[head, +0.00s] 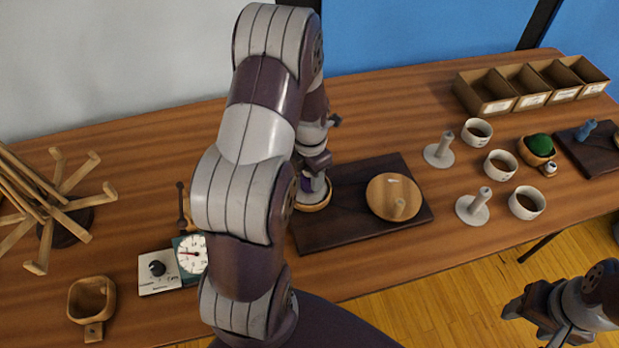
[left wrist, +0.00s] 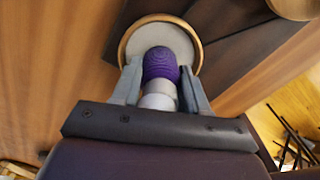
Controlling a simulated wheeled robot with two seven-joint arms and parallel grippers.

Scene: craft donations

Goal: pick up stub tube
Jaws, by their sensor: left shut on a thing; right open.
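The stub tube (left wrist: 160,76), a pale tube with purple yarn wound on it, is between the fingers of my left gripper (left wrist: 160,92) in the left wrist view. The gripper is shut on it. Beyond it is a round wooden-rimmed dish with a pale inside (left wrist: 133,32); whether the tube touches the dish I cannot tell. In the head view my left gripper (head: 315,183) is over this dish (head: 317,205), mostly hidden by my arm, with a bit of purple showing. My right gripper (head: 528,308) is open and empty at the lower right, off the table's front edge.
A dark board (head: 335,220) holds a round wooden disc with a peg (head: 385,189). White pegged stands (head: 438,155), several cups (head: 501,164) and a divided cardboard box (head: 487,95) are to the right. A dial scale (head: 190,254) and wooden yarn swift (head: 70,205) are left.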

